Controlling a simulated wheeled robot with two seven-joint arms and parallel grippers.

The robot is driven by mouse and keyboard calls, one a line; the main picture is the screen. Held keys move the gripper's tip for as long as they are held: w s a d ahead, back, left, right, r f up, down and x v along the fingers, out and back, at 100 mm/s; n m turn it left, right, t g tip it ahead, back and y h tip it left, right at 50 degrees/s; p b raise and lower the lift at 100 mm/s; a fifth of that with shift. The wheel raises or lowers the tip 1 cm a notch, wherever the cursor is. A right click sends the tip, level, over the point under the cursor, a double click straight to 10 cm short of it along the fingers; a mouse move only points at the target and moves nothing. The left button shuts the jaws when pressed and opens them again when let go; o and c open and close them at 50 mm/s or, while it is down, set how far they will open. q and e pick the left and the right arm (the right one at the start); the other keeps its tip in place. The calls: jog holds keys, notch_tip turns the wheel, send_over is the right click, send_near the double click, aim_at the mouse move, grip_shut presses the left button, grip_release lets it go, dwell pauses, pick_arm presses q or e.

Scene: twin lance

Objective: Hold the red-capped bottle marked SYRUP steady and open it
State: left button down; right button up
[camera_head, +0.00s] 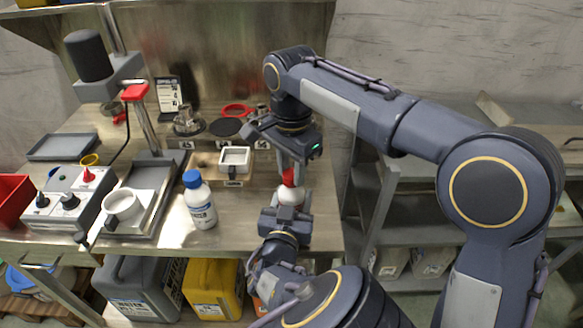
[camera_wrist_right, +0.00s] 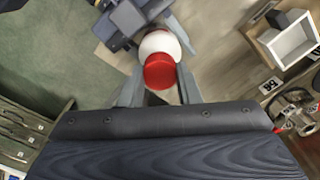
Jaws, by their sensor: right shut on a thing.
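A white bottle with a red cap (camera_head: 288,192) stands at the bench's right front, partly hidden by both grippers. Its label is not readable. My right gripper (camera_head: 291,170) points down from above and is shut on the red cap (camera_wrist_right: 160,72); in the right wrist view its fingers flank the cap, with the white shoulder (camera_wrist_right: 162,44) beyond. The cap sits on the bottle. My left gripper (camera_head: 287,207) is low at the bottle's body, coming from the front; it also shows in the right wrist view (camera_wrist_right: 135,18). Whether its fingers press on the bottle is hidden.
A blue-capped white bottle (camera_head: 200,203) stands left of the grippers. A white square dish (camera_head: 235,160) is behind it. A white cup (camera_head: 120,206), a control box (camera_head: 70,203) and a red bin (camera_head: 12,200) are further left. The bench's front edge is close.

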jog(key=n, duration=0.5)
jog(key=shift+n, duration=0.3)
jog(key=n, duration=0.2)
jog(key=shift+n, duration=0.4)
jog(key=n, duration=3.1)
jog(key=shift+r+n, duration=0.1)
jog(key=shift+n, duration=0.3)
jog(key=n, duration=0.2)
jog(key=shift+n, duration=0.3)
jog(key=n, duration=1)
jog(key=shift+n, duration=0.4)
